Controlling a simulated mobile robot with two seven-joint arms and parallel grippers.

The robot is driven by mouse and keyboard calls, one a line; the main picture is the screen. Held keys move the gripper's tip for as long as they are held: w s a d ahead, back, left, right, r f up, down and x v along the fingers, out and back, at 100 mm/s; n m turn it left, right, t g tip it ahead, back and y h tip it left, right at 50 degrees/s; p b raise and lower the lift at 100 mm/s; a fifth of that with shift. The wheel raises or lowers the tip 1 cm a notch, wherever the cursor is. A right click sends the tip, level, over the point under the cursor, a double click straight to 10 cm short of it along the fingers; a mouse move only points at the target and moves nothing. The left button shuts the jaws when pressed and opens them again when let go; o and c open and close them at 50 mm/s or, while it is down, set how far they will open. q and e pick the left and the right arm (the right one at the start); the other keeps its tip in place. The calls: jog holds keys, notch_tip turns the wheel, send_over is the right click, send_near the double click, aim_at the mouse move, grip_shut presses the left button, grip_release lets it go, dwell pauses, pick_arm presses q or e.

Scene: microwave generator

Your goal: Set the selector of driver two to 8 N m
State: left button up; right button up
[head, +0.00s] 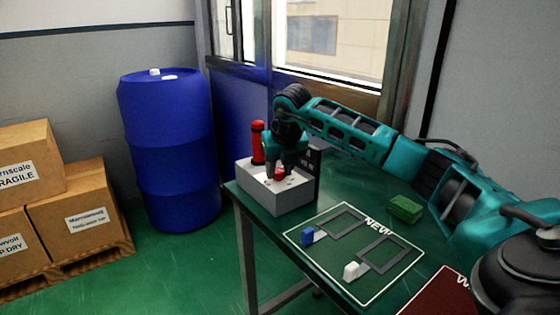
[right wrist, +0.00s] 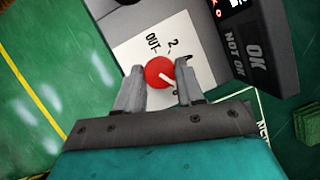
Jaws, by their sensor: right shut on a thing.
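The selector is a round red knob (right wrist: 160,72) with a white pointer line, on the pale top of a box (head: 275,199) at the table's far left corner. In the right wrist view the pointer aims to the lower right; the marks "OUT" and "2" show beside the knob, other marks are hidden by my fingers. My right gripper (right wrist: 160,90) has its fingers on both sides of the knob and is shut on it. In the head view the red knob (head: 280,171) shows under the gripper. My left gripper is not in view.
A dark display unit (right wrist: 245,40) with "OK" and "NOT OK" stands beside the box. A red cylinder (head: 257,143) stands behind it. A mat (head: 330,262) with a blue piece (head: 308,235) and a white piece (head: 352,271), and a green block (head: 405,208), lie nearer.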

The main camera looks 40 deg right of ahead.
jog(key=shift+w+r+m+g+h+p, duration=0.15)
jog(key=shift+m+h+p, duration=0.25)
jog(key=shift+m, duration=0.5)
jog(key=shift+s+f+m+g+h+p, duration=0.15)
jog(key=shift+m+p, duration=0.3)
jog(key=shift+m, duration=0.45)
jog(key=shift+w+r, duration=0.1)
jog(key=o, duration=1)
jog(key=shift+c, duration=0.2)
jog(key=shift+o, duration=0.4)
jog(key=shift+a, duration=0.1)
jog(key=p+v, duration=0.1)
jog(key=v, duration=1.1)
jog(key=shift+a+r+p, duration=0.15)
jog(key=shift+r+p, duration=0.15)
jog(key=shift+r, duration=0.05)
